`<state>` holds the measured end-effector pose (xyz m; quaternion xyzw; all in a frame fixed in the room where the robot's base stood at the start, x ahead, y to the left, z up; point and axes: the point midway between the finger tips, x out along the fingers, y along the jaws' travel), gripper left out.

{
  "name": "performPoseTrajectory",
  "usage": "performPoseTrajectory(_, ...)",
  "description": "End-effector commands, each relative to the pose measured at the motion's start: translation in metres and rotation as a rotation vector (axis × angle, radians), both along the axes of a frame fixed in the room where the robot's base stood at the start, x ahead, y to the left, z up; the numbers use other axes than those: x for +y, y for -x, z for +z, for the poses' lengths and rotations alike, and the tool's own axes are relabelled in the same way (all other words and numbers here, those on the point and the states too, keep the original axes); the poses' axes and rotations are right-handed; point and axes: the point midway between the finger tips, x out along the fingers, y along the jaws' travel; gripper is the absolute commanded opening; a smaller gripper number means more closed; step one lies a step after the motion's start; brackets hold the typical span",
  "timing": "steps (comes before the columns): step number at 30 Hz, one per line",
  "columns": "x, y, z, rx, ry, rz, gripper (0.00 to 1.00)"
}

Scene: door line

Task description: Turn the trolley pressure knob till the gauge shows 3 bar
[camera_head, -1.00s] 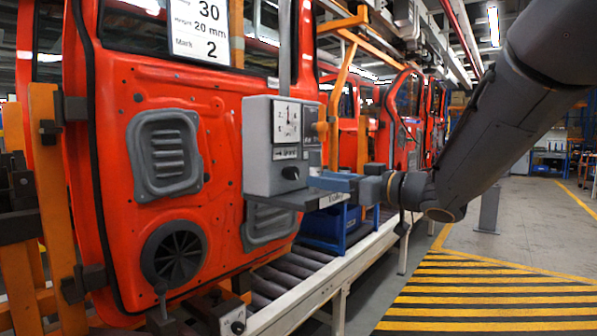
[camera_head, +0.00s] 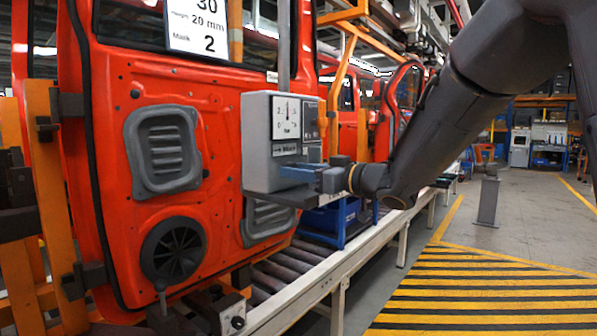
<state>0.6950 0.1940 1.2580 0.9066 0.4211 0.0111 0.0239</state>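The grey trolley box (camera_head: 258,150) stands in front of a red door. Its white gauge (camera_head: 286,117) faces me; the thin needle looks nearly upright, but the scale is too small to read surely. A dark label with an arrow (camera_head: 285,149) sits below the gauge. My gripper (camera_head: 296,172) has its blue-grey fingers at the lower front of the box, where the dark knob showed earlier. The knob is now hidden behind the fingers. I cannot tell whether they are closed on it.
The red door (camera_head: 100,200) hangs behind the box. A grey shelf (camera_head: 285,197) juts out under the box, close below my gripper. Floor with yellow stripes (camera_head: 480,300) is clear at the right.

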Motion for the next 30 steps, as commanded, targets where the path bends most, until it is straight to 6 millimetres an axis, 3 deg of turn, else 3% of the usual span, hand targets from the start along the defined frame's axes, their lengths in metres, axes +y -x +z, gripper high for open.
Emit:
performPoseTrajectory(1,-0.0001,0.0001,0.0,0.0,0.0,0.0,0.37)
performPoseTrajectory(6,-0.0002,0.0001,0.0,0.0,0.0,0.0,0.08)
performPoseTrajectory(7,-0.0002,0.0001,0.0,0.0,0.0,0.0,0.07)
performPoseTrajectory(17,-0.0002,-0.0001,-0.001,-0.046,0.037,0.0,0.07)
performPoseTrajectory(30,-0.0005,-0.0006,-0.0025,-0.292,0.227,0.0,0.07)
